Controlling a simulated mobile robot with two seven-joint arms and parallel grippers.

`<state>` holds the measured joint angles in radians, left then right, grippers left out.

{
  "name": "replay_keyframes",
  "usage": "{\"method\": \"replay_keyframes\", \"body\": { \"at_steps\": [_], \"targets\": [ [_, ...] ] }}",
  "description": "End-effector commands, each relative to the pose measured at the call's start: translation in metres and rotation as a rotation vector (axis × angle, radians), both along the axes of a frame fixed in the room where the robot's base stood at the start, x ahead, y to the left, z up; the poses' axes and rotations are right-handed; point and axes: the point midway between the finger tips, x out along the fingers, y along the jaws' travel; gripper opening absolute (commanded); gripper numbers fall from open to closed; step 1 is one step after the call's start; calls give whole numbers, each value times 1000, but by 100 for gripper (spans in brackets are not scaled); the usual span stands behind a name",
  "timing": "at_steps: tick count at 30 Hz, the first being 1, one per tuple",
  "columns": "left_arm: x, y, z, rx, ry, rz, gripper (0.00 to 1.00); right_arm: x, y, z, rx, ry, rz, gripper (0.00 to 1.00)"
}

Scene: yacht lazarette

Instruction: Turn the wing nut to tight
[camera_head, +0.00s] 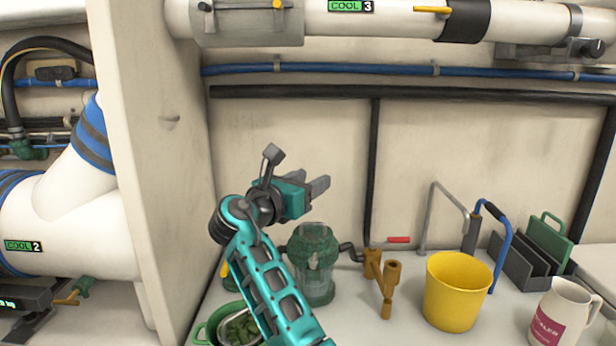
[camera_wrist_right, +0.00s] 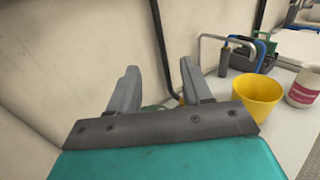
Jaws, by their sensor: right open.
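A green strainer with a clear bowl (camera_head: 316,275) stands on the white bench, low in the middle of the head view. Its dark green lid (camera_head: 314,238) shows, but I cannot make out a wing nut on it. My right gripper (camera_head: 318,187) is above the strainer, clear of it, with its grey fingers pointing right. In the right wrist view the two fingers (camera_wrist_right: 160,82) are apart with nothing between them. The strainer is mostly hidden there behind the gripper. My left gripper is not in view.
Right of the strainer are a bronze valve fitting (camera_head: 385,280), a red-handled lever (camera_head: 398,240), a yellow bucket (camera_head: 457,295) and a white jug (camera_head: 562,315). A green basket (camera_head: 215,328) is at lower left. A white partition (camera_head: 150,150) rises left of my arm.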

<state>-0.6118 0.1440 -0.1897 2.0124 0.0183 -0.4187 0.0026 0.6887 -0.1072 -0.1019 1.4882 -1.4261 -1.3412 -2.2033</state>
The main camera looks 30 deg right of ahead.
Motion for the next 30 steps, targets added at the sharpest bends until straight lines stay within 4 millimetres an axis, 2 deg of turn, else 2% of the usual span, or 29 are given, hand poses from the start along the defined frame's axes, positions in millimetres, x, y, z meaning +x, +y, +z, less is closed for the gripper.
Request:
{"method": "replay_keyframes", "body": {
  "at_steps": [8, 10, 14, 20, 24, 30],
  "targets": [
    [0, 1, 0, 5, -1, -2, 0, 0, 0, 3, 0, 0, 0, 49],
    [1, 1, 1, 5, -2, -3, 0, 0, 0, 2, 0, -1, 0, 53],
    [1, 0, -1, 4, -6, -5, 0, -2, -6, -7, 22, -52, 7, 53],
    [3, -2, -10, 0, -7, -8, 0, -12, -31, -49, 167, -367, 73, 53],
    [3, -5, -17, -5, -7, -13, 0, -23, -48, -79, 326, -660, 147, 53],
    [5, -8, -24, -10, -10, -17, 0, -41, -63, -114, 600, -1051, 259, 53]
  ]
}}
